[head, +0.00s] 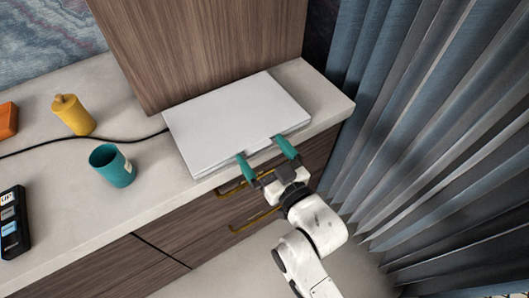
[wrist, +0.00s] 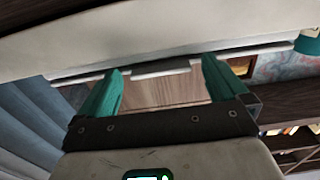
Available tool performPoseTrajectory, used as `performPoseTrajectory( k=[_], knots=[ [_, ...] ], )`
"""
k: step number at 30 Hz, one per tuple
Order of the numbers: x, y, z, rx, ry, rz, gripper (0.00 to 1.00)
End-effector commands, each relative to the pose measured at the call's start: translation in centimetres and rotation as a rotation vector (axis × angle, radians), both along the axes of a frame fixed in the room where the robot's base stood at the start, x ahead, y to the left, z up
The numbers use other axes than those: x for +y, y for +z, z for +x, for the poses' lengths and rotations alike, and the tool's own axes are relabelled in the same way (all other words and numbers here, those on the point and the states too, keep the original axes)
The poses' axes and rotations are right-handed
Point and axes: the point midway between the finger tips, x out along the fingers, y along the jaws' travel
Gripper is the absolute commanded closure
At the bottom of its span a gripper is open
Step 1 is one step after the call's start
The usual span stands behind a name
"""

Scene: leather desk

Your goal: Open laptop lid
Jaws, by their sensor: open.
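The laptop (head: 230,118) is a flat light grey slab lying shut on the pale countertop, with its lid down. In the wrist view the laptop's front edge (wrist: 160,68) shows as a thin pale strip across the picture, which appears upside down. My gripper (head: 259,149) is at the laptop's front edge, with two teal fingers spread apart and nothing held between them. In the wrist view my gripper (wrist: 163,70) has its fingertips close to that edge. I cannot tell whether they touch it.
A black cable (head: 85,137) runs left from the laptop. A teal cup (head: 112,166), a yellow jar (head: 72,115), an orange object (head: 8,119) and a black device (head: 13,222) are on the left. A wooden panel (head: 205,45) stands behind; blue curtains (head: 430,130) hang at right.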

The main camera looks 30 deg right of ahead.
Motion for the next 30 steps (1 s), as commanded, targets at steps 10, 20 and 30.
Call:
performPoseTrajectory(
  k=[10,20,30],
  knots=[
    [0.0,0.01,-0.03,0.0,0.0,0.0,0.21],
    [0.0,0.01,-0.04,0.0,0.0,0.0,0.53],
    [-0.01,0.03,-0.04,0.0,0.0,0.0,0.8]
  ],
)
